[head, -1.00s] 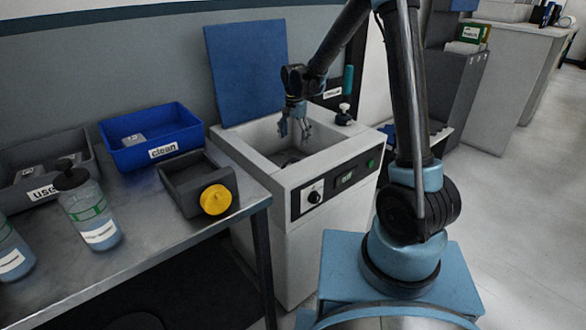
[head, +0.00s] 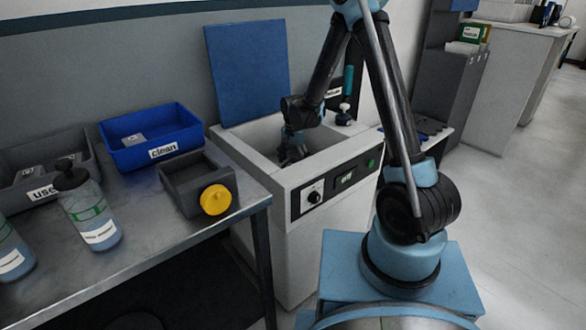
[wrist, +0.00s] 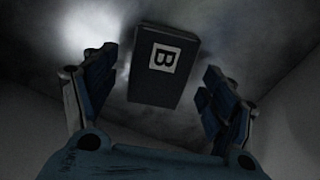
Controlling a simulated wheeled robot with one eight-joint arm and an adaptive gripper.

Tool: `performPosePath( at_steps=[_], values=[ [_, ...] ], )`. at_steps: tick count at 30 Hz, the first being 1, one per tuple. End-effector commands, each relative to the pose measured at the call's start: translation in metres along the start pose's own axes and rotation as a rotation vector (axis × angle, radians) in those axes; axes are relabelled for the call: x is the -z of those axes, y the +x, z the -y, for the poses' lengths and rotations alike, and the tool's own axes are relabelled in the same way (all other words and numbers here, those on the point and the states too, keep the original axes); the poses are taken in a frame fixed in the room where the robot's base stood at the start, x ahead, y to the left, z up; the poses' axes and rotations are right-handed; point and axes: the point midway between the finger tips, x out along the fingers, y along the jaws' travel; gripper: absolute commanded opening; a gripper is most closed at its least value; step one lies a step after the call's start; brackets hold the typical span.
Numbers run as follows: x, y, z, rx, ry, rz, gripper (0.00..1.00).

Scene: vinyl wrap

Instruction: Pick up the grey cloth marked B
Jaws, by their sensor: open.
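The grey cloth marked B (wrist: 150,91) shows in the wrist view as a dark folded block with a white B label on its upper face. It lies inside the white open-topped machine (head: 335,170). My gripper (wrist: 160,85) is open, with one blue finger on each side of the cloth and a gap visible on both sides. In the head view my gripper (head: 291,150) is down inside the machine's opening, and the cloth is hidden there by the gripper and the basin walls.
The basin walls surround my gripper closely. A raised blue lid (head: 247,70) stands behind it. On the metal table at left are a blue bin marked clean (head: 125,158), a grey bin (head: 90,150), a grey box with a yellow knob (head: 190,202) and bottles (head: 88,212).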

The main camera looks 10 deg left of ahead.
Motion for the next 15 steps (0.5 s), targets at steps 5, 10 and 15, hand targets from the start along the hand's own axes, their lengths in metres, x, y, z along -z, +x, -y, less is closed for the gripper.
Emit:
performPosePath(
  at_steps=[5,10,15],
  values=[
    [0.0000,0.0079,-0.0002,0.000,0.000,0.000,0.78],
    [0.0001,0.0080,-0.0003,0.000,0.000,0.000,0.78],
    [0.0001,0.0078,-0.0002,0.000,0.000,0.000,0.46]
  ],
)
